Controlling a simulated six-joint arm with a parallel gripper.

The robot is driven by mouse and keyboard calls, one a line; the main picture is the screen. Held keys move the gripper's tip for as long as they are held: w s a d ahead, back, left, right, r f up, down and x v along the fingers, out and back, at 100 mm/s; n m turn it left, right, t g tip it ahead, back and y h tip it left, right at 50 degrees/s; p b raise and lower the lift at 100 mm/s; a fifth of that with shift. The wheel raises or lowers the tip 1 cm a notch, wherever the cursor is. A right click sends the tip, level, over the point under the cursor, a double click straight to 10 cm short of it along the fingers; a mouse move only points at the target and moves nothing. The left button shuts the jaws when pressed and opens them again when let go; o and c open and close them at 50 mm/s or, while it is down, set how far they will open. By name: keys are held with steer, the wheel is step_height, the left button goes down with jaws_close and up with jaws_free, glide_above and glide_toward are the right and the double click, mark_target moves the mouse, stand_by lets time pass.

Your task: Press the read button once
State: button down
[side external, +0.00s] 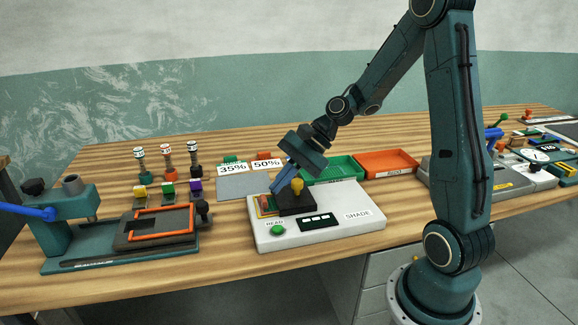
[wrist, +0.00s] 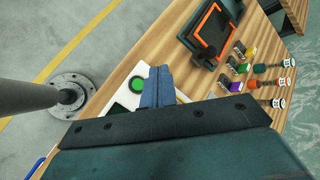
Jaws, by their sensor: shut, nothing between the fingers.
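The read button is a round green button (side external: 278,230) at the front left of the white shade meter (side external: 330,235), next to the printed word READ. It also shows in the wrist view as a green disc (wrist: 138,84), just left of my fingers. My gripper (side external: 277,190) is shut and empty, its blue fingers pointing down over the left part of the meter, behind the button and apart from it. In the wrist view the shut fingers (wrist: 158,80) hide part of the meter. The meter's dark display (side external: 319,221) looks blank.
A teal press with a blue lever (side external: 40,213) and an orange-framed plate (side external: 162,225) stand at left. Green (side external: 335,169) and orange (side external: 388,163) trays lie behind the meter. Cards marked 35% (side external: 233,169) and 50% (side external: 266,164) stand at the back. The bench strip in front of the meter is clear.

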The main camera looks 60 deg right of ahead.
mark_target(282, 226)
steer(key=shift+f, duration=0.2)
steer(key=shift+f, duration=4.2)
steer(key=shift+f, duration=0.95)
steer(key=shift+r, duration=0.2)
stand_by(0.4)
steer(key=shift+r, duration=0.75)
steer(key=shift+r, duration=0.15)
steer(key=shift+r, duration=2.35)
